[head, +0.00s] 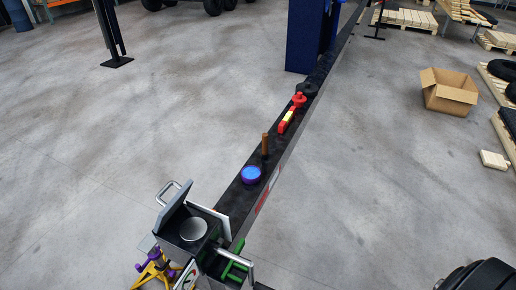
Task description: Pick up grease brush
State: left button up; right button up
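A brown upright stick, which looks like the handle of the grease brush (265,144), stands on the black trailer beam (233,203). It is just behind a round blue tin (251,175). Its lower end is small and dark, so I cannot tell whether bristles are there or whether it touches the tin. Neither of my grippers shows in the head view.
An open metal box (195,229) with handles sits at the beam's near end, beside a yellow stand (155,270). A red and yellow tool (287,120) and a red item (299,100) lie farther along. A cardboard box (449,92) stands right. Floor beside the beam is clear.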

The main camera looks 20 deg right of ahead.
aim_at(264, 154)
jog(key=l+u, duration=0.35)
jog(key=l, duration=0.4)
jog(key=l+u, duration=0.35)
jog(key=l, duration=0.45)
